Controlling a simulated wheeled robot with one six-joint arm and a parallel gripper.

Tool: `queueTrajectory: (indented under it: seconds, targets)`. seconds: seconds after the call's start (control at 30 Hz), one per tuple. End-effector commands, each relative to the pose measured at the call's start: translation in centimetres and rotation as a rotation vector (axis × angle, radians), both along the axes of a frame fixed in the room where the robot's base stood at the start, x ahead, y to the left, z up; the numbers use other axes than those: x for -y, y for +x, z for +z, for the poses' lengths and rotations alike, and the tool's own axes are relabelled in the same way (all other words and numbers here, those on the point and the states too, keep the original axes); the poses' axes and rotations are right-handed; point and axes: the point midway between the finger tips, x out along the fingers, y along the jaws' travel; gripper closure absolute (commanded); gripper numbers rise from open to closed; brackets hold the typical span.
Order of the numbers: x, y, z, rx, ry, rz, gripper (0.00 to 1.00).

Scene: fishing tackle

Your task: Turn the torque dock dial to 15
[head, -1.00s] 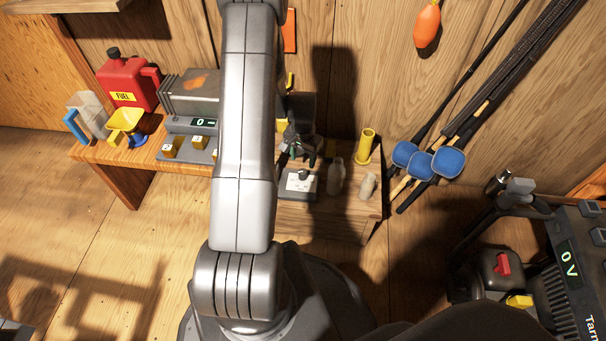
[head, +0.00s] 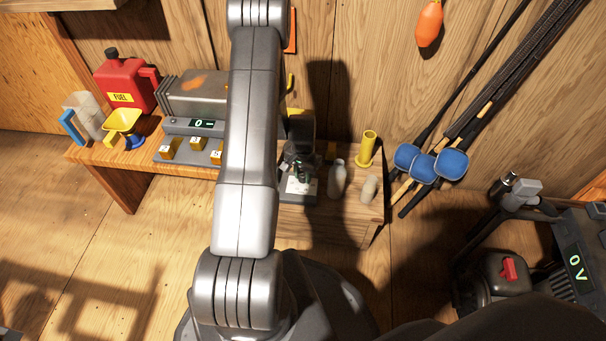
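A small grey box with a white face (head: 293,187) stands on the wooden bench, right of my arm; it looks like the torque dock. Its dark knob showed in the earlier frame and is now covered by my gripper. The scale and pointer are too small to read. My gripper (head: 299,177) points down over the box, its dark fingers at or just above the white face. I cannot tell whether the fingers touch the dial or how far apart they are.
The bench (head: 345,215) also holds a clear bottle (head: 338,178), a pale bottle (head: 369,190) and a yellow cylinder (head: 367,147) right of the box.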

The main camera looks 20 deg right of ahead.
Motion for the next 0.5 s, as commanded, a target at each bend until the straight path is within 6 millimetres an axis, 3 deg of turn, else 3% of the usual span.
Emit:
queueTrajectory:
  seconds: [0.5]
  targets:
    - [0.01, 0.01, 0.02, 0.0, 0.0, 0.106, 0.94]
